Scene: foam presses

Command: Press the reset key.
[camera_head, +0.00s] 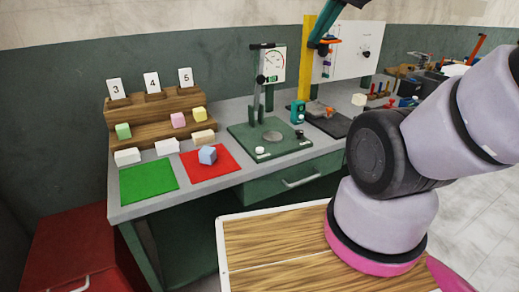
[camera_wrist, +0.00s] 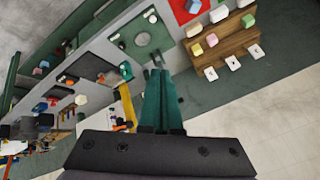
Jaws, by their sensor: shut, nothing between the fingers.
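A green press base (camera_head: 290,147) stands on the bench, with an upright gauge (camera_head: 274,63) behind it. A small white round button (camera_head: 260,150) sits at its front left and a dark knob (camera_head: 299,134) at its right. No label is readable, so I cannot tell which is the reset key. The press base (camera_wrist: 158,36) also shows in the wrist view. My gripper (camera_wrist: 160,72) has its teal fingers together and empty, pointing towards the press from above. They hide part of the press. A small teal unit (camera_head: 298,111) stands to the base's right.
A yellow column (camera_head: 304,60) rises right of the press. A wooden stepped rack (camera_head: 155,108) with coloured blocks and number cards stands left. Green (camera_head: 149,184) and red (camera_head: 223,168) mats lie before it; a blue block (camera_head: 207,155) is on the red one. Small items crowd the right.

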